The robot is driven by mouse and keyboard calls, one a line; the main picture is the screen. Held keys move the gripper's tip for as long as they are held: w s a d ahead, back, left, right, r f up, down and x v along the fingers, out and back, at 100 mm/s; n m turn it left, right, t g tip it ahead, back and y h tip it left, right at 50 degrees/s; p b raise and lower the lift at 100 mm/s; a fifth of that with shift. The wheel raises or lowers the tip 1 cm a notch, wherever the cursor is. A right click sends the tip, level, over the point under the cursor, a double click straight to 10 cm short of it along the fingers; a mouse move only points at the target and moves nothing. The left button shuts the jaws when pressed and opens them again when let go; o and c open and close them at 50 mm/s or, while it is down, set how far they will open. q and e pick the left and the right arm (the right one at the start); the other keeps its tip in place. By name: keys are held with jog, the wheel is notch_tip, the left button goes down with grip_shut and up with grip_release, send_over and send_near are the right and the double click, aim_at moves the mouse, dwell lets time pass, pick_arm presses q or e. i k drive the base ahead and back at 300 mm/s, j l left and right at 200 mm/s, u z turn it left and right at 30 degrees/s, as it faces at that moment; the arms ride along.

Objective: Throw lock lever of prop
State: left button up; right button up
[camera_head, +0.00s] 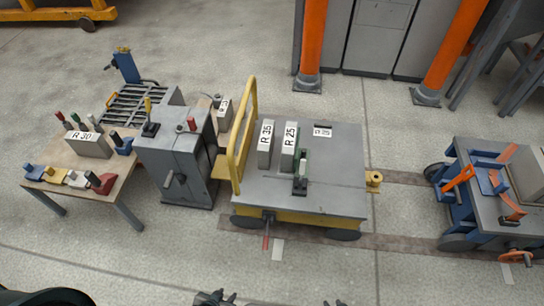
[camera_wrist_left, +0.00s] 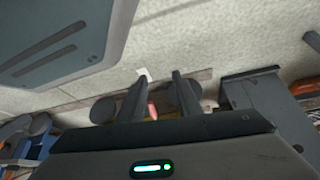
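I cannot tell for certain which part is the prop. A grey cart (camera_head: 340,185) stands in the middle of the head view with a yellow hoop rail. A lever with a red grip (camera_head: 265,241) hangs at its near side. An orange lever (camera_head: 458,178) tilts up on the blue and grey cart (camera_head: 480,215) at the right. My left gripper (camera_head: 215,298) is at the bottom edge; in the left wrist view its fingers (camera_wrist_left: 158,95) stand apart with nothing between them. Only the tips of my right gripper (camera_head: 334,303) show, apart from everything.
A wooden table (camera_head: 55,155) with coloured clamps and a grey cabinet (camera_head: 175,155) with levers stand at the left. Labelled blocks (camera_head: 266,144) lie on the cart. Orange posts (camera_head: 312,45) stand at the back. The floor in front is clear.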

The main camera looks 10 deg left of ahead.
aim_at(301, 172)
jog(key=i+l+u, duration=0.1)
jog(key=l+u, duration=0.3)
jog(key=i+l+u, duration=0.1)
jog(key=l+u, duration=0.15)
jog(key=u, duration=0.15)
jog(key=l+u, duration=0.75)
